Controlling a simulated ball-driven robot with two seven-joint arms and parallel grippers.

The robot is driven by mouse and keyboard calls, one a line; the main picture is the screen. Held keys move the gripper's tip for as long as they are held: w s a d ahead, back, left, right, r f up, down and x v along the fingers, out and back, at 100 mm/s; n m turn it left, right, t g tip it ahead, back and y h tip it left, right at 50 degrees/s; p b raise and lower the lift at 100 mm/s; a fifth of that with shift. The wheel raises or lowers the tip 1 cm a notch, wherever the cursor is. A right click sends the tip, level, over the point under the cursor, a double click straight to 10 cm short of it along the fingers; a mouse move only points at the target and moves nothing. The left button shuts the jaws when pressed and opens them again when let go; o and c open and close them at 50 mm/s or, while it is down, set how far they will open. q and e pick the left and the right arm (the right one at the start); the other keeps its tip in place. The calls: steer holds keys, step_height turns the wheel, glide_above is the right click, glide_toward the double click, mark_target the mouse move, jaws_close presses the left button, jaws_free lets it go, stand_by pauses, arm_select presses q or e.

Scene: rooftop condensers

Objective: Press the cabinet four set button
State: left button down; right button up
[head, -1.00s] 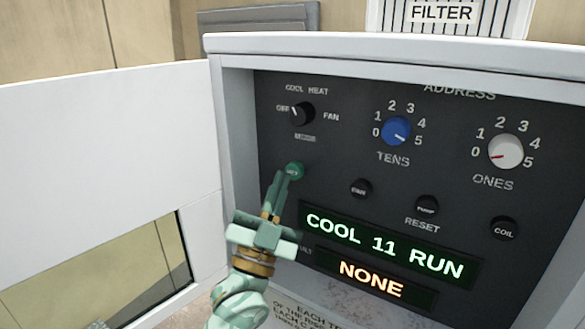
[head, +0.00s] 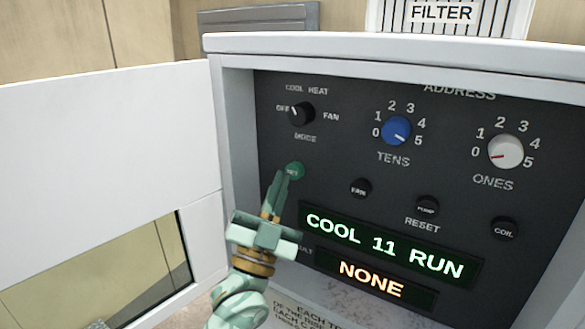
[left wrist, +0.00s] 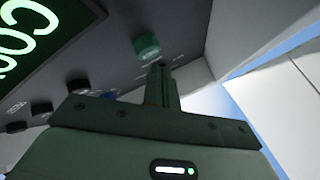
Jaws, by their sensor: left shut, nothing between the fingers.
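The open cabinet (head: 400,50) has a dark control panel. The green set button (head: 295,170) is at its left, below the mode knob (head: 302,113). The button also shows in the left wrist view (left wrist: 146,47), just beyond the fingers. My left gripper (head: 281,174) is shut and empty, its tips just below the button. In the left wrist view there looks to be a small gap between the tips and the button. The green display (head: 385,247) reads COOL 11 RUN. The orange display (head: 370,279) reads NONE. My right gripper is not in view.
The white cabinet door (head: 110,140) stands open at the left. A FILTER label (head: 442,13) is behind the cabinet.

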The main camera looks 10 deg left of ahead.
arm_select(q)
steer(key=shift+w, duration=0.1)
steer(key=shift+w+d, duration=0.2)
steer(key=shift+w, duration=0.15)
steer(key=shift+w+d, duration=0.15)
steer(key=shift+w, duration=0.35)
stand_by(0.8)
steer(key=shift+s, duration=0.1)
stand_by(0.3)
steer(key=shift+s+a+p, duration=0.35)
steer(key=shift+s+p, duration=0.05)
steer(key=shift+s, duration=0.45)
steer(key=shift+s+a+p, duration=0.3)
steer(key=shift+s, duration=0.5)
steer(key=shift+s+a+p, duration=0.25)
steer(key=shift+s+p, duration=0.05)
steer(key=shift+s, duration=0.45)
steer(key=shift+s+a+p, duration=0.3)
steer(key=shift+s, duration=0.5)
